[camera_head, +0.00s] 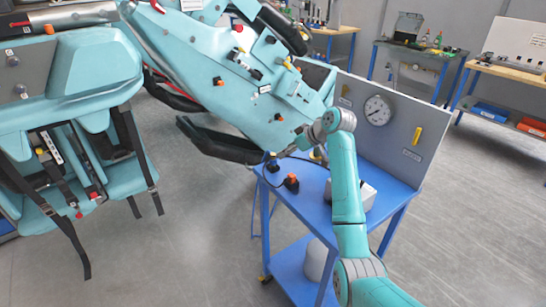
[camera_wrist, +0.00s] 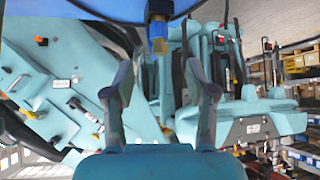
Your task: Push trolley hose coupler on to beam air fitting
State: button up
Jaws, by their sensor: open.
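The blue trolley (camera_head: 330,205) stands beside the teal coaster beam (camera_head: 235,95). A black fitting with an orange top (camera_head: 291,183) sits near its left edge, with a thin dark hose (camera_head: 268,182) by it. I cannot tell surely whether this is the hose coupler. My gripper (camera_head: 279,154) is over the trolley's left back corner, close to the beam's lower end. In the wrist view my gripper (camera_wrist: 161,75) is open, its fingers spread and empty. A dark fitting with a blue and brass end (camera_wrist: 157,37) shows beyond the fingertips, between them, apart from both. Which beam fitting is the air fitting is unclear.
A grey panel with a round gauge (camera_head: 377,110) and yellow handles rises behind the trolley top. A white box (camera_head: 366,195) sits partly behind my arm. Teal seats with hanging black straps (camera_head: 72,235) are at the left. Workbenches stand behind; the front-left floor is clear.

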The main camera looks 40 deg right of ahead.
aim_at(275, 157)
jog(key=x, duration=0.3)
jog(key=shift+w+f, duration=0.2)
jog(key=shift+f, duration=0.05)
jog(key=shift+x, duration=2.85)
jog(key=shift+r, duration=0.1)
grip_shut()
